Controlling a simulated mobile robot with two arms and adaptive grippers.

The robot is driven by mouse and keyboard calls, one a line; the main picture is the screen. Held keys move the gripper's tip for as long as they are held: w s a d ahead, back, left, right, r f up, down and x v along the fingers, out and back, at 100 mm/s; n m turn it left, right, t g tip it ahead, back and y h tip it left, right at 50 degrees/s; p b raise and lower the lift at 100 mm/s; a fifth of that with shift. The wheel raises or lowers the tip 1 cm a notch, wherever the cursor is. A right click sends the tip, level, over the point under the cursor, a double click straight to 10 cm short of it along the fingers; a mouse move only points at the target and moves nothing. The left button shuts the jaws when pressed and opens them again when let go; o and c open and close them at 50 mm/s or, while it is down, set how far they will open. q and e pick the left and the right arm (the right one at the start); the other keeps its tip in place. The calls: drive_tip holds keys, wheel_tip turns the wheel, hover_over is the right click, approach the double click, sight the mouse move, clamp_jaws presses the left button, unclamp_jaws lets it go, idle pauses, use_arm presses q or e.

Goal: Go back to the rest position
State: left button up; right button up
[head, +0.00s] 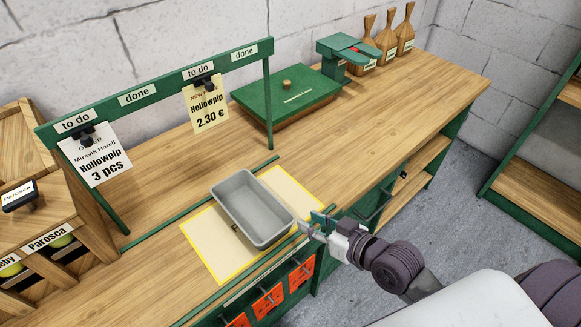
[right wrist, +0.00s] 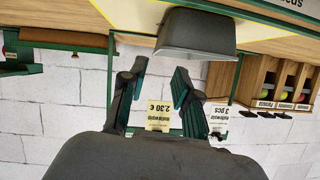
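My right gripper (head: 316,225) is by the front edge of the workbench, just right of an empty grey tray (head: 228,208). In the right wrist view my right gripper (right wrist: 160,72) has its two green-padded fingers apart with nothing between them. That view is upside down and shows the tray (right wrist: 196,32) beyond the fingertips. The tray rests on a yellow-edged mat (head: 208,248) and is apart from the fingers. My left gripper is not in view.
Order cards (head: 95,158) hang from the green rail (head: 150,92). Wooden apple crates (head: 40,215) stand at the left. A green-lidded box (head: 287,95) and a green device (head: 347,50) stand at the back. The bench's right part is clear. A shelf (head: 540,200) stands at the right.

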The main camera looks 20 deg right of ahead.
drive_tip(key=s+d+f+g+h, duration=0.1)
drive_tip(key=s+f+g+h, duration=0.3)
drive_tip(key=s, duration=0.4)
drive_tip(key=s+f+g+h, duration=0.1)
drive_tip(key=s+f+g, duration=0.35)
drive_tip(key=s, duration=0.25)
wheel_tip(320, 180, down, 25)
drive_tip(key=s+g, duration=0.2)
drive_tip(key=s+d+f, duration=0.3)
drive_tip(key=s+f, duration=1.2)
drive_tip(key=s, duration=0.1)
drive_tip(key=shift+f+g+h, duration=0.15)
drive_tip(key=shift+g+h, duration=0.15)
drive_tip(key=shift+g, duration=0.15)
drive_tip(key=shift+s, duration=0.1)
